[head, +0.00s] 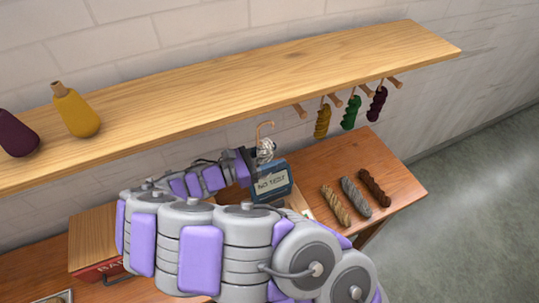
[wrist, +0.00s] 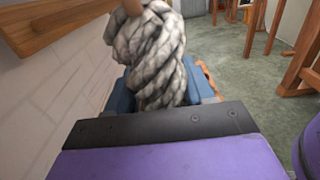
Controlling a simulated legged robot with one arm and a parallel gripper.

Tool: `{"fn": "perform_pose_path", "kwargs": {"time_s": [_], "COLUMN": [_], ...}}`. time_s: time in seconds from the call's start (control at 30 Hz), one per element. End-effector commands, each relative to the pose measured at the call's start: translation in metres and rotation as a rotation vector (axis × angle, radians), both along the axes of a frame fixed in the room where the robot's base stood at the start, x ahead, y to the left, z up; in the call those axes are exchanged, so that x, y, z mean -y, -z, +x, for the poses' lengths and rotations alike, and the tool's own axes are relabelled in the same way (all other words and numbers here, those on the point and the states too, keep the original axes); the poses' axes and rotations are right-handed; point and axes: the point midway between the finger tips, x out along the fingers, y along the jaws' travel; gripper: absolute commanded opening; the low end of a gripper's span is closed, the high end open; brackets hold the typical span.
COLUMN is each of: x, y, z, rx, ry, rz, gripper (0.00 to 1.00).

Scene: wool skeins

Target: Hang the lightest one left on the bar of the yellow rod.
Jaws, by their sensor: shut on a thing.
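Wooden pegs stick out from under the shelf. A yellow skein (head: 323,121), a green skein (head: 351,113) and a dark purple skein (head: 377,104) hang there at the right. The peg (head: 299,111) left of the yellow skein looks bare. I cannot make out a separate yellow rod.
Tan (head: 335,205), grey (head: 355,197) and brown (head: 375,187) skeins lie on the wooden table (head: 402,190). The shelf (head: 250,75) holds a yellow bottle (head: 76,112) and a purple one (head: 17,135).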

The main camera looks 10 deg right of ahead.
Motion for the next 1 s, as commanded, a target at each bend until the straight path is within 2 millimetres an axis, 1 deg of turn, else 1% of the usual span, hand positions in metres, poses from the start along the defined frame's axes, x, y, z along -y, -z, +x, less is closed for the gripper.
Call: {"fn": "perform_pose_path", "kwargs": {"time_s": [0.27,1.0], "x": [-0.005,-0.035], "y": [0.000,0.000], "z": [-0.001,-0.011], "rx": [-0.001,-0.001], "ry": [-0.002,-0.001], "rz": [0.001,0.002], "gripper": [0.23,0.23]}}
